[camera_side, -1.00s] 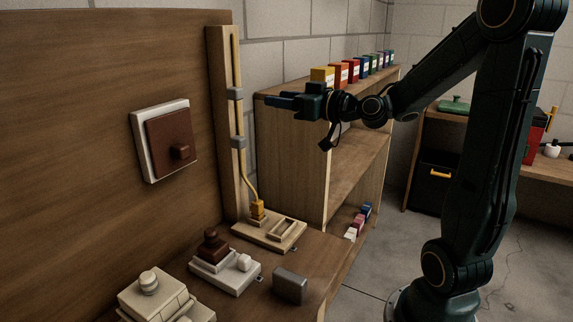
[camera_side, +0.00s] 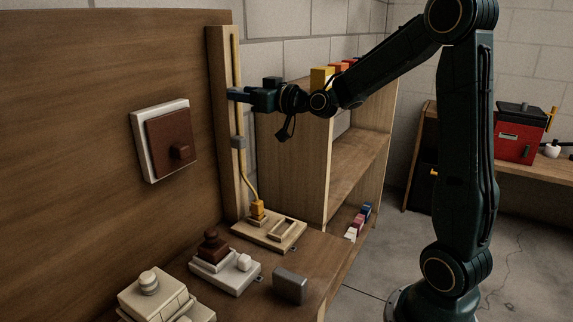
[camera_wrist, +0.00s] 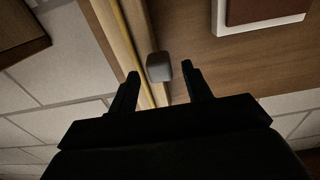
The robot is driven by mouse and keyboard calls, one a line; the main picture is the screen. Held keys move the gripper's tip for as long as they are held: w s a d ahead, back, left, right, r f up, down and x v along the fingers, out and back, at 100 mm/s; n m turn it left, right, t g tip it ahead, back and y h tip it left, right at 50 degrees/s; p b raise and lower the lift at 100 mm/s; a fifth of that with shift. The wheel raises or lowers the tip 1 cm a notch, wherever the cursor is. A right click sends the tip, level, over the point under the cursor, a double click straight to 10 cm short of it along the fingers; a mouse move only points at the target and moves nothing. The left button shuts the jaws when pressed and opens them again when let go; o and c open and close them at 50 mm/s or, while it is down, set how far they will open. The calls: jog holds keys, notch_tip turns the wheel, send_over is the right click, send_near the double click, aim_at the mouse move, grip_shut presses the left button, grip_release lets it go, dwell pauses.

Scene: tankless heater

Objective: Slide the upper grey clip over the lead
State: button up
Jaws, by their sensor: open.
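The upper grey clip (camera_wrist: 159,67) shows in the wrist view on the wooden strip, between my fingertips with a gap on each side. In the side view my gripper hides it. The yellow lead (camera_side: 234,62) runs down the strip; in the wrist view the lead (camera_wrist: 124,32) passes just left of the clip, which sits beside it. My gripper (camera_side: 236,96) is open at the strip, with its fingers (camera_wrist: 161,74) either side of the clip. Whether they touch it, I cannot tell.
A lower grey clip (camera_side: 238,142) sits further down the strip (camera_side: 222,120). The lead ends in a yellow plug (camera_side: 257,209) at a wooden block. A wooden shelf (camera_side: 290,150) stands close to the right. A panel with a brown square (camera_side: 168,144) is left of the strip.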

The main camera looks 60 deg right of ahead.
jog(key=shift+w, duration=1.5)
grip_shut()
